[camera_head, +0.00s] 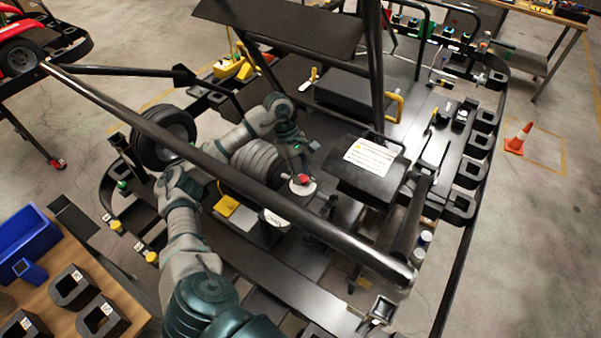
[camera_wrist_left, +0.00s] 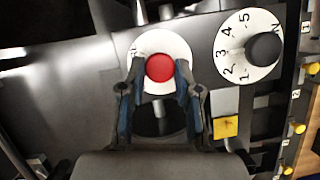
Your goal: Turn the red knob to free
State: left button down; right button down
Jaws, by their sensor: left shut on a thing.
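The red knob (camera_wrist_left: 160,68) sits on a round white dial (camera_wrist_left: 177,48) on a dark panel. My left gripper (camera_wrist_left: 158,75) has its two fingers on either side of the knob and is shut on it. In the head view the red knob (camera_head: 302,179) shows at the tip of my left gripper (camera_head: 299,172), on its white dial. The dial's lettering is mostly hidden by the gripper, so I cannot read the knob's setting. My right gripper is not seen in either view.
A black knob (camera_wrist_left: 264,48) on a numbered dial is to the right of the red knob. A yellow square (camera_wrist_left: 225,127) lies below it. A long black bar (camera_head: 250,185) crosses over my left arm. A black box with a label (camera_head: 370,160) stands right of the gripper.

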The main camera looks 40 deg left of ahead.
pick_arm(q)
jog(key=shift+s+f, duration=0.1)
jog(key=shift+f, duration=0.25)
jog(key=c, duration=0.8)
grip_release()
jog(key=shift+w, duration=0.2)
jog(key=shift+r, duration=0.1)
jog(key=v, duration=1.2)
jog(key=shift+w, duration=0.15)
